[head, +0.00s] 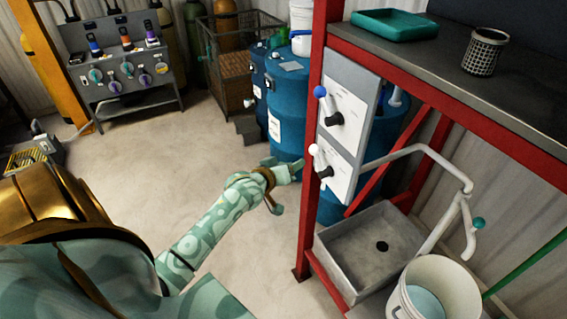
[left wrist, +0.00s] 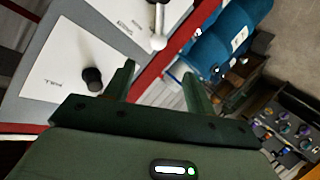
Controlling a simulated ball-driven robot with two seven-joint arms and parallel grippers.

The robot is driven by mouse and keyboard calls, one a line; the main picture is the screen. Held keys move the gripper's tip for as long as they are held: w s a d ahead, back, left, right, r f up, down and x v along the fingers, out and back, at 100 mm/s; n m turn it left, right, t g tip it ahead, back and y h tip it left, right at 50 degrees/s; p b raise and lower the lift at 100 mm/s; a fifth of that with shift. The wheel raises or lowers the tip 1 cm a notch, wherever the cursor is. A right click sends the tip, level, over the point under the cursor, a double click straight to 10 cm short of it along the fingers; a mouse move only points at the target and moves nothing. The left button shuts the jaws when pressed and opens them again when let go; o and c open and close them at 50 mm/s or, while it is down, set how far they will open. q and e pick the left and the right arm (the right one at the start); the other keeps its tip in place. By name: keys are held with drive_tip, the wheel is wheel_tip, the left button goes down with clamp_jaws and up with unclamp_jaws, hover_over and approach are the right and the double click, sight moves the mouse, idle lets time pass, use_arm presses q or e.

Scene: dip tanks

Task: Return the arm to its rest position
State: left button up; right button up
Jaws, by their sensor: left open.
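My left arm (head: 212,222) reaches from the lower left toward the red post (head: 313,110). Its left gripper (head: 284,187) is open and empty, just left of the post and the white panel (head: 352,110). The upper lever has a blue ball (head: 320,91), the lower one a white ball (head: 314,149); both have dark hubs. The gripper appears apart from both levers. In the left wrist view, the open fingers (left wrist: 160,88) have nothing between them, with the panel (left wrist: 60,65) beyond at the left. My right gripper is not in view.
Blue drums (head: 290,110) stand behind the post. A sink (head: 370,250) and white bucket (head: 440,290) are at the lower right. A green tray (head: 395,24) and mesh cup (head: 484,52) are on the bench. The floor (head: 160,150) left of my arm is clear.

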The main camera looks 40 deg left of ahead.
use_arm(q)
drive_tip(key=shift+v, duration=1.2)
drive_tip(key=s+d+f+m+g+b, duration=0.15)
drive_tip(key=s+f, duration=0.25)
drive_tip(key=f, duration=0.8)
drive_tip(key=s+d+f+m+g+b, duration=0.1)
drive_tip(key=s+f+m+g+b, duration=0.3)
drive_tip(key=f, duration=0.7)
drive_tip(key=s+d+f+m+g+b, duration=0.15)
drive_tip(key=s+f, duration=0.35)
drive_tip(key=f, duration=0.7)
drive_tip(key=s+d+f+m+g+b, duration=0.1)
drive_tip(key=s+f+b, duration=0.4)
drive_tip(key=s+f, duration=0.5)
drive_tip(key=s+d+f+m+g+h+b, duration=0.1)
drive_tip(key=s+d+f+g+b, duration=0.2)
drive_tip(key=s+f, duration=0.7)
drive_tip(key=s+d+f+m+g+b, duration=0.2)
drive_tip(key=s+d+f+b, duration=0.4)
drive_tip(key=s+f, duration=0.4)
drive_tip(key=s+b, duration=0.1)
drive_tip(key=s, duration=0.1)
drive_tip(key=shift+s+d+b, duration=0.25)
drive_tip(key=shift+s+b, duration=0.1)
drive_tip(key=shift+r, duration=0.1)
